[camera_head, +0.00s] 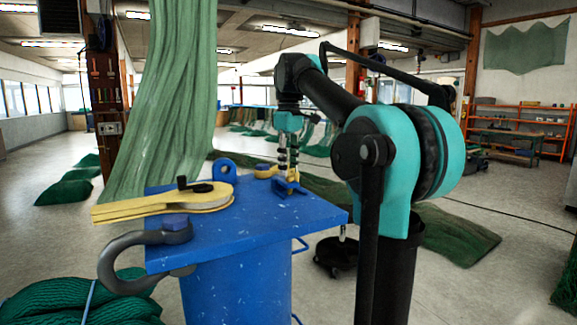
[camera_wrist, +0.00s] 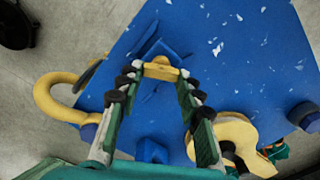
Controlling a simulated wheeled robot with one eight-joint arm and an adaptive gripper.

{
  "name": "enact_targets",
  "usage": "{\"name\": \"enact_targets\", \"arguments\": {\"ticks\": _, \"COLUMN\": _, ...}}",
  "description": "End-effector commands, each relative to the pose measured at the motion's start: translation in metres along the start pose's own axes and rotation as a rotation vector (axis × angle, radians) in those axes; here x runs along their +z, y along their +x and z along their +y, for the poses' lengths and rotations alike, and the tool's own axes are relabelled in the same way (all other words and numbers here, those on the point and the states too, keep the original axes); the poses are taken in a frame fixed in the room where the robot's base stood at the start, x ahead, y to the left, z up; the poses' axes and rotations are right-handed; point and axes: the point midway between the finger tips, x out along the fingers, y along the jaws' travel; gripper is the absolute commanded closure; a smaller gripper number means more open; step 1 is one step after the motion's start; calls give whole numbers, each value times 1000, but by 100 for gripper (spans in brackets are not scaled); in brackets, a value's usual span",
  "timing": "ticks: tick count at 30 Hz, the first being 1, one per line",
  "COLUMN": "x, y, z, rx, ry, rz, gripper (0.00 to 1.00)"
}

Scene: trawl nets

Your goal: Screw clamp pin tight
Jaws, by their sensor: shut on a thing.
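A small yellow part, which looks like the clamp pin's head (camera_wrist: 160,70), sits between my fingertips in the wrist view. My gripper (camera_wrist: 158,78) is shut on it, one finger at each end. It also shows as a small yellow piece (camera_head: 293,177) in the head view, under my gripper (camera_head: 288,163). A blue bracket (camera_head: 289,188) stands on the blue table top directly below; it also shows in the wrist view (camera_wrist: 172,48). The pin's lower part is hidden, so I cannot tell how deep it sits.
The blue table (camera_head: 250,217) carries a yellow block (camera_head: 205,192) and a grey shackle (camera_head: 118,255) at its left edge. A yellow shackle (camera_wrist: 48,98) and a blue lug (camera_head: 224,168) are near the back. Green netting (camera_head: 165,80) hangs behind. A black bucket (camera_head: 336,256) stands on the floor.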

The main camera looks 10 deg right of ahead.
Motion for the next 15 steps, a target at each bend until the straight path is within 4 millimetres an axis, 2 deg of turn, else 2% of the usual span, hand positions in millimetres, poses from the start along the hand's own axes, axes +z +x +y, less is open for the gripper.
{"name": "enact_targets", "arguments": {"ticks": 15, "x": 0, "y": -1, "z": 3, "rx": 2, "ry": 491, "rz": 2, "gripper": 93}}
